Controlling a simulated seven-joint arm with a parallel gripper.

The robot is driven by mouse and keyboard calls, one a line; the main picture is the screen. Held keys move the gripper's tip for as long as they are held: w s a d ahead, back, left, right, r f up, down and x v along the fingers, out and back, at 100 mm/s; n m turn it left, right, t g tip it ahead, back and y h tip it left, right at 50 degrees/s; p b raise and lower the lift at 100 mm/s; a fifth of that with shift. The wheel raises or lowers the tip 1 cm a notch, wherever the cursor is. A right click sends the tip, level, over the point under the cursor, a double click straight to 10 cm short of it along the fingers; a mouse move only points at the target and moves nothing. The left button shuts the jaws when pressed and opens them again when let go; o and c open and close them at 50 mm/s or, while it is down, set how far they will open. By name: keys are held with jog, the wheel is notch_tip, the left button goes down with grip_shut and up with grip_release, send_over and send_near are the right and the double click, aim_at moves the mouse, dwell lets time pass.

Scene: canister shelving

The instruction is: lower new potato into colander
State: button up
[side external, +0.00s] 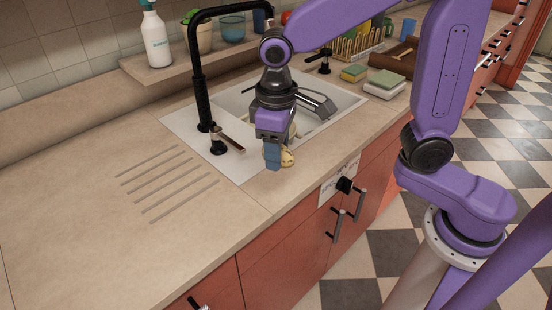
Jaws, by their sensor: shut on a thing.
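The new potato (288,157) is a small yellowish lump with darker spots, partly hidden behind my gripper's blue finger. My gripper (275,158) points down and is shut on the potato near the front edge of the sink. Whether the potato touches the counter rim is hard to tell from this angle. I cannot clearly make out a colander. A small pale curved edge shows just behind my gripper over the white sink (235,100), but my wrist hides most of it.
A black faucet (200,80) arches at the sink's left, with a small lever (222,142) near it. A shelf behind holds a spray bottle (156,40). The left counter (90,215) is clear.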

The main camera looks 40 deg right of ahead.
jog(key=w+d+f, duration=0.5)
jog(key=w+d, duration=0.4)
jog(key=w+d+f, duration=0.5)
jog(key=w+d, duration=0.5)
jog(key=w+d+f, duration=0.6)
jog(key=w+d, duration=0.3)
jog(key=shift+w+d, duration=0.2)
jog(key=shift+w, duration=0.15)
jog(key=shift+f, duration=0.15)
jog(key=shift+f, duration=3.7)
jog(key=shift+f, duration=0.15)
jog(key=o, duration=1.2)
jog(key=shift+c, duration=0.2)
